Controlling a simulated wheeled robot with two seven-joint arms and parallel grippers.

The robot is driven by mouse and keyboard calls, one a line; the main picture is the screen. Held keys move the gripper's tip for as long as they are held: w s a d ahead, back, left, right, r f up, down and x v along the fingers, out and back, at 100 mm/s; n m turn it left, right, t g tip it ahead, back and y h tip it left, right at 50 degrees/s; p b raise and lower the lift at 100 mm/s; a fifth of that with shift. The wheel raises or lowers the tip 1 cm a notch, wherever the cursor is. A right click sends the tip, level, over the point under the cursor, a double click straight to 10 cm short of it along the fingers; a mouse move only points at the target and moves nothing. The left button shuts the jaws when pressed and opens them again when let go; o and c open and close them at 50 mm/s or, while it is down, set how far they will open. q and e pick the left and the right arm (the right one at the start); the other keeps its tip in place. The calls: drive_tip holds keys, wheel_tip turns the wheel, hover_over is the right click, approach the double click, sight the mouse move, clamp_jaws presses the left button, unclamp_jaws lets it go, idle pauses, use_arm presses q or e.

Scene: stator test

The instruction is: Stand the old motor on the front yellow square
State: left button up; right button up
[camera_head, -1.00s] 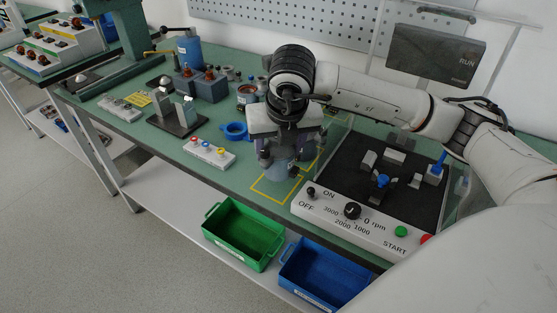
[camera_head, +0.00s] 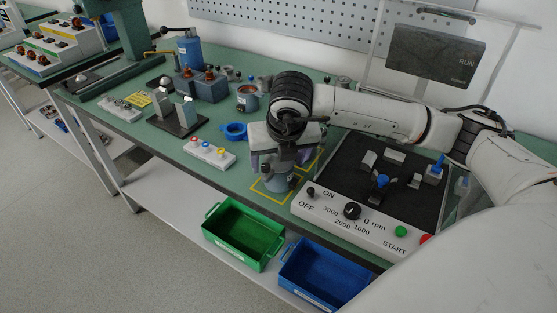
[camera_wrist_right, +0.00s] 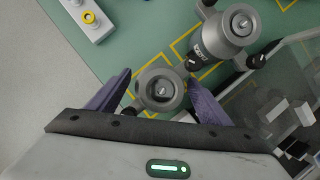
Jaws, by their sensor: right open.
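A grey motor (camera_head: 278,181) stands upright on the front yellow square (camera_head: 259,189), below my right gripper (camera_head: 285,163). In the right wrist view this motor (camera_wrist_right: 160,90) is seen from above, between the two spread fingers of my right gripper (camera_wrist_right: 158,98). The fingers look apart from its sides. A second grey motor (camera_wrist_right: 238,24) with a label on its side stands close beyond it in the right wrist view. In the head view it is mostly hidden behind my gripper. I cannot tell by looks which motor is older. My left gripper is out of view.
The test bench with a dial (camera_head: 352,211) stands right of the squares. A button strip (camera_head: 209,152) and a blue ring (camera_head: 234,131) lie to the left. A green bin (camera_head: 243,233) and a blue bin (camera_head: 325,277) sit below the table's front edge.

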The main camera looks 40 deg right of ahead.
drive_tip(key=shift+r, duration=0.1)
drive_tip(key=v, duration=1.2)
